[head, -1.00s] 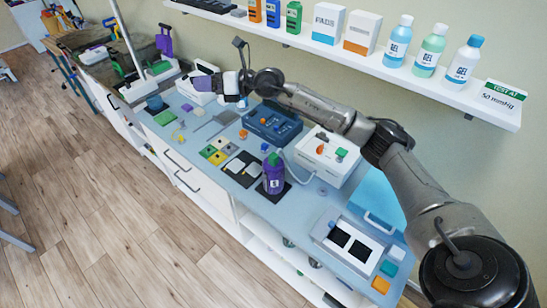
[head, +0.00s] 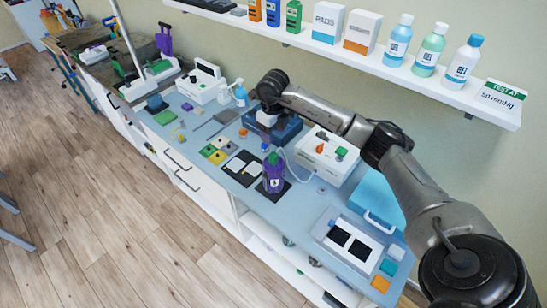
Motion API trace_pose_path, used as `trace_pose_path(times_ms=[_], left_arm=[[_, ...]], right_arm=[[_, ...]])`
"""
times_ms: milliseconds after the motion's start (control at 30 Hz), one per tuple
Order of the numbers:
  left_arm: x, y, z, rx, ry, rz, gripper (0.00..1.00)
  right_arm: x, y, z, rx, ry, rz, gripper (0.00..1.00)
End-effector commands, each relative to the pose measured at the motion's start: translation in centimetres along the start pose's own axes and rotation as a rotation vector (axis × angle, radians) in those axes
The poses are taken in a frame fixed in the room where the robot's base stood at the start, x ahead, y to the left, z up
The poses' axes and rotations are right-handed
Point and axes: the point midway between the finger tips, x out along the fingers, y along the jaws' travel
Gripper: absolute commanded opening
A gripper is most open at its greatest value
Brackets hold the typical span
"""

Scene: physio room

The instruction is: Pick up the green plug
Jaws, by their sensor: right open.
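A small green piece, which looks like the green plug (head: 341,153), sits on top of a white box (head: 318,161) beside an orange piece. My right gripper (head: 267,119) points down over the blue tray (head: 290,133), left of the white box and apart from the green piece. Its wrist hides most of the jaws, and what lies beneath them is hidden. I see nothing held in it. My left gripper is not in view.
A spray bottle (head: 240,94) stands left of my right gripper. A shelf (head: 455,98) with bottles and boxes runs above the counter.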

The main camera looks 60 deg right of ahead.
Motion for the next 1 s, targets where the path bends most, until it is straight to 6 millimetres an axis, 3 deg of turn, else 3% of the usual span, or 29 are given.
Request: trace_pose_path(times_ms=[300, 667, 1000], left_arm=[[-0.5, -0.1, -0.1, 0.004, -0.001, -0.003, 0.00], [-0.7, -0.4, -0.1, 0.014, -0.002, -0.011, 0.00], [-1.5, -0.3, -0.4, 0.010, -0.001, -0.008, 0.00]], right_arm=[[5.3, 0.0, 0.0, 0.001, 0.001, 0.002, 0.60], [7.5, 0.0, 0.0, 0.000, -0.001, 0.003, 0.60], [11.5, -0.1, 0.1, 0.000, -0.001, 0.004, 0.60]])
